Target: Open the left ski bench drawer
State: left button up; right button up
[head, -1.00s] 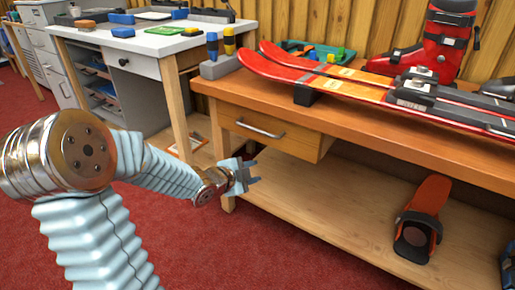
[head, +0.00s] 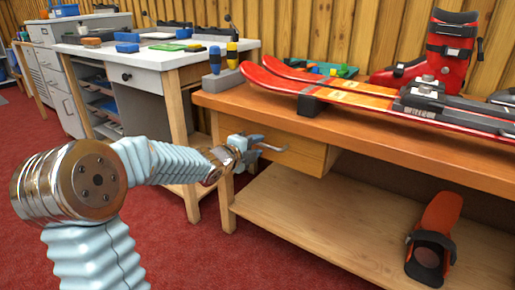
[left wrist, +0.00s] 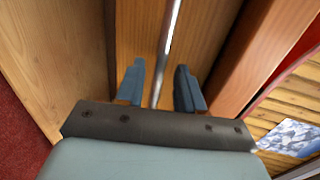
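The left ski bench drawer (head: 305,155) is a wooden drawer under the left end of the orange-brown bench top. It looks shut or nearly shut; I cannot tell exactly. Its metal bar handle (head: 272,148) is partly hidden by my left gripper (head: 255,142), which is at the drawer front. In the left wrist view the handle (left wrist: 170,40) runs between the two open blue-grey fingers of the gripper (left wrist: 160,85), with gaps on both sides. The drawer front (left wrist: 140,30) fills the background there. My right gripper is not in view.
Red skis (head: 330,88) and a red ski boot (head: 452,45) sit on the ski bench top (head: 380,137). An orange boot (head: 435,235) stands on the lower shelf (head: 310,215). A white-topped workbench (head: 135,50) stands to the left. Red carpet is clear in front.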

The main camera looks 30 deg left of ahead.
pick_arm(q)
jog(key=shift+w+f, duration=0.1)
jog(key=shift+w, duration=0.5)
grip_shut()
